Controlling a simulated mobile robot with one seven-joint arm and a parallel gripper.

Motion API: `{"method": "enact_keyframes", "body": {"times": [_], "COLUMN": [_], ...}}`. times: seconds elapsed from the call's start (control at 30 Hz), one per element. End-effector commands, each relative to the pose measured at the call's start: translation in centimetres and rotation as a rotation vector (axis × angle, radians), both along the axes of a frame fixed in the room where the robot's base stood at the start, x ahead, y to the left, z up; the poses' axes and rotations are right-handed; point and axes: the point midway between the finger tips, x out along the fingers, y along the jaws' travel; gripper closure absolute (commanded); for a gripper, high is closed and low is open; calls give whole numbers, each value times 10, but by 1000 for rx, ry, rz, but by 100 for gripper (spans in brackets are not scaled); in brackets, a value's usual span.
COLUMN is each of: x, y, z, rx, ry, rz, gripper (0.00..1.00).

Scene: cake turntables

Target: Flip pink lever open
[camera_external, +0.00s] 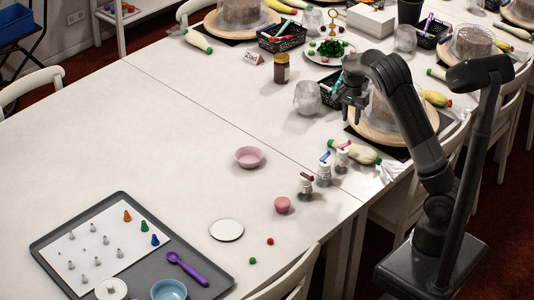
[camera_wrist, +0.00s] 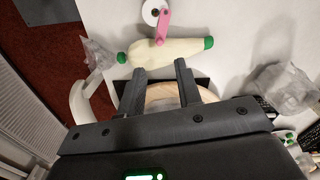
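The pink lever (camera_wrist: 161,26) shows at the top of the wrist view, on a small white round-topped device (camera_wrist: 151,11). In the external view the device (camera_external: 341,161) nearest the cream piping bag seems to be the same one; its lever (camera_external: 343,146) is small there. My gripper (camera_wrist: 158,72) is open, with two dark fingers apart and nothing between them. In the external view my gripper (camera_external: 352,100) is above the table, apart from the device. The lever lies beyond my fingertips, on the far side of the piping bag (camera_wrist: 165,50) in the wrist view.
A cake turntable (camera_external: 372,127) is beneath my arm. A crumpled clear bag (camera_external: 308,98) lies left of my gripper. The table's middle is mostly clear.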

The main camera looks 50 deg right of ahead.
Motion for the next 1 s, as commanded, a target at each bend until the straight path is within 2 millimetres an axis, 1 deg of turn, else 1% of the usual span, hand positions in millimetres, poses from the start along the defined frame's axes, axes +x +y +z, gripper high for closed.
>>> {"method": "enact_keyframes", "body": {"times": [0.03,0.2,0.3,0.4,0.5,0.6,0.83,0.87,1.0], "x": [-1,-1,-2,-1,-1,-1,-1,-1,-1], "y": [0,0,-1,0,0,0,0,0,0], "z": [-11,-44,-61,-74,-81,-85,-85,-85,-85], "rx": [0,0,0,1,1,0,0,0,0], "ry": [4,4,4,2,1,0,-1,-1,-1], "rz": [-1,-1,-1,1,1,1,2,2,2], "gripper": [68,68,68,68,68,68,68,69,81]}}
